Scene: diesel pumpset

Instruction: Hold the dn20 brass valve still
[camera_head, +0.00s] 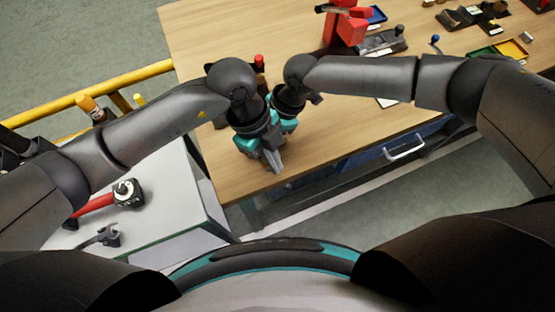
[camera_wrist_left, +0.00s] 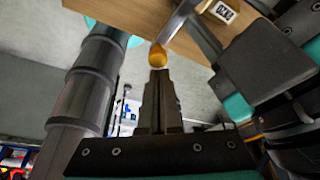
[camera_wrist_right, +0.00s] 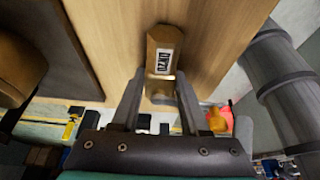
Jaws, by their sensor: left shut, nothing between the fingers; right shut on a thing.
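The brass valve (camera_wrist_right: 165,38) shows in the right wrist view, with a white DN20 label on its side. My right gripper (camera_wrist_right: 160,84) is shut on it, with a finger at each side of its near end. In the left wrist view, a rounded brass-coloured end (camera_wrist_left: 158,56) lies just beyond the tips of my left gripper (camera_wrist_left: 158,74), which is shut and empty. In the head view my left gripper (camera_head: 273,160) is over the bench's near edge; the valve is hidden there.
The wooden bench (camera_head: 330,140) has bare room around the grippers. A red machine (camera_head: 345,25), a metal plane-like tool (camera_head: 382,42) and a yellow-green tray (camera_head: 500,50) stand farther back.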

